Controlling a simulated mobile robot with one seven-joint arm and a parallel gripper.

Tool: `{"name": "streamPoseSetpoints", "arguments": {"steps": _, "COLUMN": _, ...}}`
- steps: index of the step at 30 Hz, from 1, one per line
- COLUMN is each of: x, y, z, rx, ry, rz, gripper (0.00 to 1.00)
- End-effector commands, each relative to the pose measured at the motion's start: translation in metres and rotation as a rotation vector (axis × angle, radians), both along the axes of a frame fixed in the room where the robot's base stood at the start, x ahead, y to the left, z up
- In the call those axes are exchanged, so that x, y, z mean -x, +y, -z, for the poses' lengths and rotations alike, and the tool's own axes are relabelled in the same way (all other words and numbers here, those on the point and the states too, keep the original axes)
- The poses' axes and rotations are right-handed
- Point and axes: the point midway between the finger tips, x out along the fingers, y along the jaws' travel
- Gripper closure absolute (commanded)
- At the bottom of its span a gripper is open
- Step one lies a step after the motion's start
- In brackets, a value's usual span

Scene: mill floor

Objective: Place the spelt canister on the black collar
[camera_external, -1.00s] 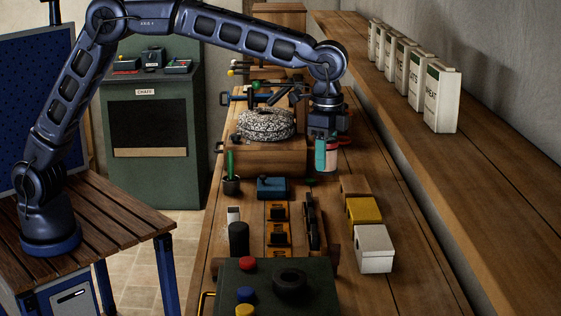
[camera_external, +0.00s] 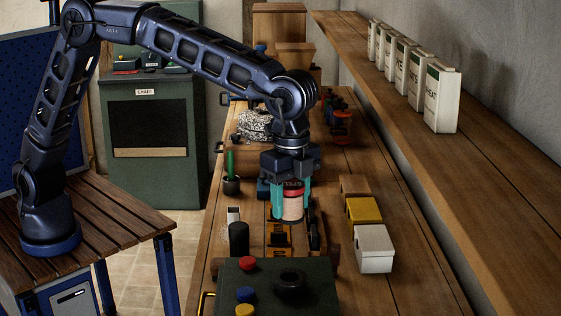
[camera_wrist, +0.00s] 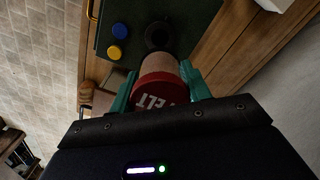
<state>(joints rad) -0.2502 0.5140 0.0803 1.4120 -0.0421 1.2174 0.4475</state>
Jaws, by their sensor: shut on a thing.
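The spelt canister (camera_external: 293,207) has a pale body and a red lid. My gripper (camera_external: 291,212) is shut on it, with one teal finger on each side, and holds it above the bench. In the wrist view the red lid of the canister (camera_wrist: 160,88) shows white letters, partly readable as "LT", between the teal fingers. The black collar (camera_external: 290,281) is a dark ring on top of the dark green box at the front. In the wrist view the collar (camera_wrist: 158,34) lies just beyond the canister, and nothing is seen in it.
The green box (camera_external: 325,290) carries red, blue and yellow buttons (camera_external: 246,295). A black cylinder (camera_external: 239,238) stands at left. Yellow (camera_external: 364,211) and white (camera_external: 374,248) boxes stand at right. A red-lidded jar (camera_external: 342,126) is farther back. White canisters (camera_external: 440,97) line the shelf.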

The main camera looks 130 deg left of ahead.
Motion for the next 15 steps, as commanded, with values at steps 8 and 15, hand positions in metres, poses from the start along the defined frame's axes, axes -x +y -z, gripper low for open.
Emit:
{"name": "streamPoseSetpoints", "arguments": {"steps": 8, "x": 0.000, "y": 0.000, "z": 0.060, "rx": 0.000, "ry": 0.001, "rz": -0.001, "gripper": 0.81}}
{"name": "streamPoseSetpoints", "arguments": {"steps": 15, "x": 0.000, "y": 0.000, "z": 0.089, "rx": 0.000, "ry": -0.001, "rz": -0.002, "gripper": 0.81}}
